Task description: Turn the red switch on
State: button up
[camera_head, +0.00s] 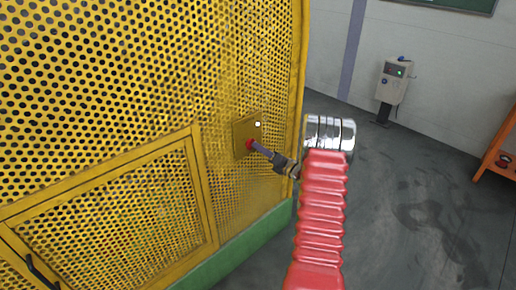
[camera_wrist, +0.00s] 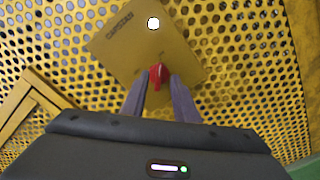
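The red switch (camera_head: 250,144) sits on a yellow plate (camera_head: 241,134) fixed to the perforated yellow guard. A white round light shows on the plate above the switch. In the wrist view the red switch (camera_wrist: 157,76) stands between the tips of my gripper (camera_wrist: 156,88). Its two fingers are apart, one on each side of the switch, and I see gaps beside it. In the head view my gripper (camera_head: 256,147) reaches the plate from the right, its tip at the switch. Whether the fingertips touch the switch is not clear.
The perforated yellow guard (camera_head: 110,80) fills the left, with a framed door (camera_head: 120,215) below and a green base (camera_head: 240,245). A grey control box (camera_head: 393,82) stands by the far wall. An orange frame (camera_head: 497,160) is at the right edge. Grey floor between is clear.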

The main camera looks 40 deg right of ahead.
jog(key=s, duration=1.1)
jog(key=shift+s+d, duration=0.15)
jog(key=shift+s, duration=0.1)
